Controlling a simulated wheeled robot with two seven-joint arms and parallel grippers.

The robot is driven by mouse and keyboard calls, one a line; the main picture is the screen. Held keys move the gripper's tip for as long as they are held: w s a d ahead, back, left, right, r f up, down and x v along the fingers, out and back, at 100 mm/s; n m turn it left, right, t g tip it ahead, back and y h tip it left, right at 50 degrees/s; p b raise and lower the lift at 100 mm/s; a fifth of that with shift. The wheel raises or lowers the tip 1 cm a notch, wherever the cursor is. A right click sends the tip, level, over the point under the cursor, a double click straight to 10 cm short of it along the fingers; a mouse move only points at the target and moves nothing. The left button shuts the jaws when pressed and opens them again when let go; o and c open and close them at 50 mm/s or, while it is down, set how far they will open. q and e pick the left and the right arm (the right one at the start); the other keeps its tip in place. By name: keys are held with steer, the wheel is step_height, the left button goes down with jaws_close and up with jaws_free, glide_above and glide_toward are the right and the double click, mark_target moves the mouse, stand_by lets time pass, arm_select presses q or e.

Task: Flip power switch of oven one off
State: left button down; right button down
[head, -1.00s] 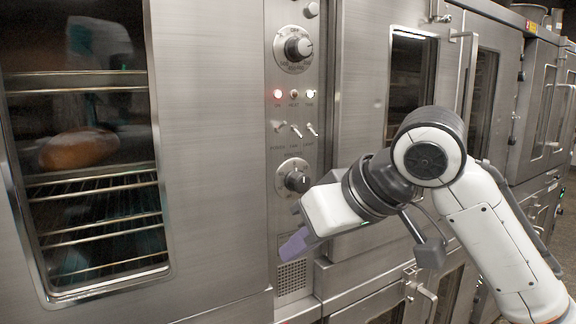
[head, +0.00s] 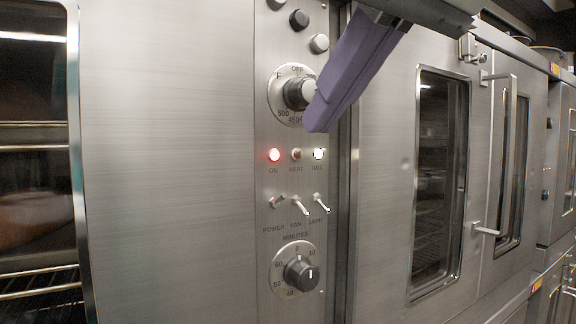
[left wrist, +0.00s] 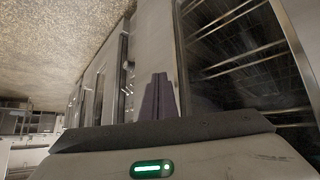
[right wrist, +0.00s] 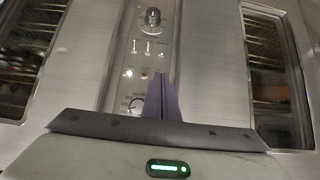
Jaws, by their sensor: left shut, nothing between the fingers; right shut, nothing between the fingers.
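The oven's control panel (head: 265,130) is in the middle of the head view. Its power switch (head: 277,201) has its lever tilted up, unlike the fan switch (head: 301,207) and light switch (head: 321,204), which point down. The ON lamp (head: 274,155) glows red. My right gripper (head: 318,127) is shut and empty, its purple fingertips in front of the upper knob's right edge, above the switches. In the right wrist view the panel appears upside down, with the power switch (right wrist: 162,48) beyond the fingertips. My left gripper (left wrist: 159,76) shows shut and empty in the left wrist view only.
The upper knob (head: 299,94) and minutes knob (head: 300,272) stick out above and below the switches. A glass oven door (head: 35,180) is on the left. More oven doors with handles (head: 488,150) line the right. The space before the switches is clear.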

mark_target(280, 199)
steer(key=x, duration=0.8)
steer(key=shift+a+f, duration=0.1)
steer(key=shift+f, duration=0.1)
steer(key=shift+w+a+f, duration=0.25)
steer(key=shift+w+f, duration=0.15)
steer(key=shift+f, duration=0.05)
arm_select(q)
steer(key=shift+s+f, duration=0.2)
steer(key=shift+s, duration=0.35)
steer(key=shift+s, duration=0.1)
